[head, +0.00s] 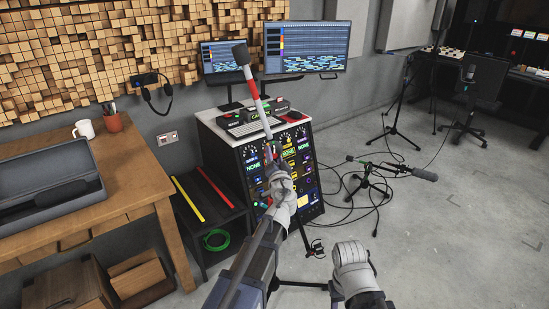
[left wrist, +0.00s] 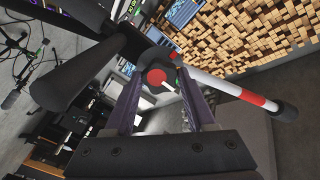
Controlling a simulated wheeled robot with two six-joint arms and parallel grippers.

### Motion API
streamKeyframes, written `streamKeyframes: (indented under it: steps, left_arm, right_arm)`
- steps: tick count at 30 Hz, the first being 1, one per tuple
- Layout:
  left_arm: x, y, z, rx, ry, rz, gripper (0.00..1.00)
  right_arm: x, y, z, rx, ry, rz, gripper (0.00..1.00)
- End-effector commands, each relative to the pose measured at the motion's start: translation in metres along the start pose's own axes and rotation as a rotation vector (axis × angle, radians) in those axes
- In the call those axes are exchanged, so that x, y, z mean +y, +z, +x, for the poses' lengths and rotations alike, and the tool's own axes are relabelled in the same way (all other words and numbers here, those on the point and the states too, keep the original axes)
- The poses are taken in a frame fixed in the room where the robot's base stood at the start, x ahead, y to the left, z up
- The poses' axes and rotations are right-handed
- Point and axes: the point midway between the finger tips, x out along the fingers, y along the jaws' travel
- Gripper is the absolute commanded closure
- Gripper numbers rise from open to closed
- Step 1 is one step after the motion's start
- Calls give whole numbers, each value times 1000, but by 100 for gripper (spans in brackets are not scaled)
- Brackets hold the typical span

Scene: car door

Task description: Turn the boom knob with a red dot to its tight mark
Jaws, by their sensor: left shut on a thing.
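The boom knob (left wrist: 157,77) is dark with a red round face and a white pointer line, and shows in the left wrist view. My left gripper (left wrist: 160,82) is shut on it, one finger on each side. A small bit of green shows beside the knob; I cannot tell whether it is the tight mark. The boom (head: 254,88), white and red with a dark end, rises from my left gripper (head: 279,172) in the head view, where the gripper hides the knob. My right gripper (head: 352,258) is low and apart from the stand; its jaws are unclear.
A rack (head: 252,160) with lit panels stands behind the boom. A wooden desk (head: 128,165) is on the left. Another microphone stand (head: 372,178) with cables on the floor stands to the right.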

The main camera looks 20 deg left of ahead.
Motion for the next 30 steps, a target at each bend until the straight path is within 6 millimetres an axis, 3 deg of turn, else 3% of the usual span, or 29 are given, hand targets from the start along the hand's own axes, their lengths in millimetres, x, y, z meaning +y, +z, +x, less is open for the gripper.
streamKeyframes:
  steps: [9, 20, 30]
  left_arm:
    - [0, 0, 0, 0, 0, 1, 14]
    - [0, 0, -6, 1, 0, 0, 14]
    - [-1, 1, -54, 2, 1, 0, 14]
  right_arm:
    - [0, 0, 0, 0, 0, 0, 50]
    - [0, 0, 0, 0, 0, 0, 50]
    - [0, 0, 0, 0, 0, 0, 50]
